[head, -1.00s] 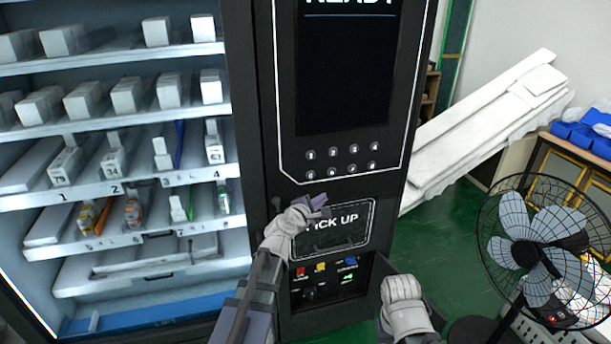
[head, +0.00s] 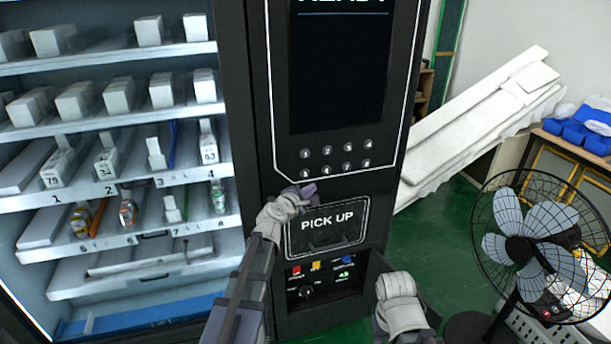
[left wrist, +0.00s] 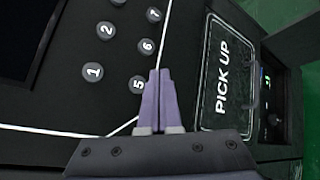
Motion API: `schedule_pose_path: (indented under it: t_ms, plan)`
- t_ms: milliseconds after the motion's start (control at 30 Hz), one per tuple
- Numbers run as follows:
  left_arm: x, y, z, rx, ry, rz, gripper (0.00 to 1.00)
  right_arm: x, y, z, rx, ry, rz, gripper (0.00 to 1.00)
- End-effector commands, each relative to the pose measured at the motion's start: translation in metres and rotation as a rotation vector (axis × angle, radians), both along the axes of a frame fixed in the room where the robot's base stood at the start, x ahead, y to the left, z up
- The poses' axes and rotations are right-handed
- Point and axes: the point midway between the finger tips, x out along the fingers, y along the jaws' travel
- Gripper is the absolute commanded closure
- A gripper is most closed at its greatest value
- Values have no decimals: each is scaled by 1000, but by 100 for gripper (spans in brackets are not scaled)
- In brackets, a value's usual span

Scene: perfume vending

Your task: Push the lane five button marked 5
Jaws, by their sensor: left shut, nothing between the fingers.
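The lane five button marked 5 (head: 305,173) is a small round grey button at the left end of the lower button row on the black panel. In the left wrist view the button 5 (left wrist: 137,84) lies just left of the fingertips, its right edge partly covered by a finger. My left gripper (head: 308,189) is shut and empty, its purple fingers just below button 5. In the left wrist view the gripper (left wrist: 159,72) points across the panel between button 5 and the pick-up flap. I cannot tell whether it touches the panel.
Button 1 (left wrist: 92,71) and button 6 (left wrist: 147,46) are close neighbours. The PICK UP flap (head: 326,226) is below the buttons, with a dark screen (head: 340,70) above. My right arm shows at lower right, its fingers unseen. A fan (head: 530,245) stands at far right.

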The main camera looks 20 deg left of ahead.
Motion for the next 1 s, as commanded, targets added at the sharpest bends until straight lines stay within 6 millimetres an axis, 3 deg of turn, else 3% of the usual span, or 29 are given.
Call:
schedule_pose_path:
  t_ms: [100,333,1000]
  plan:
    - [18,11,0,-1,1,1,100,0,0,0,0,0,0,50]
    - [36,24,0,0,0,0,100,0,0,0,0,0,0,50]
    - [38,26,0,0,1,-1,100,0,0,0,0,0,0,50]
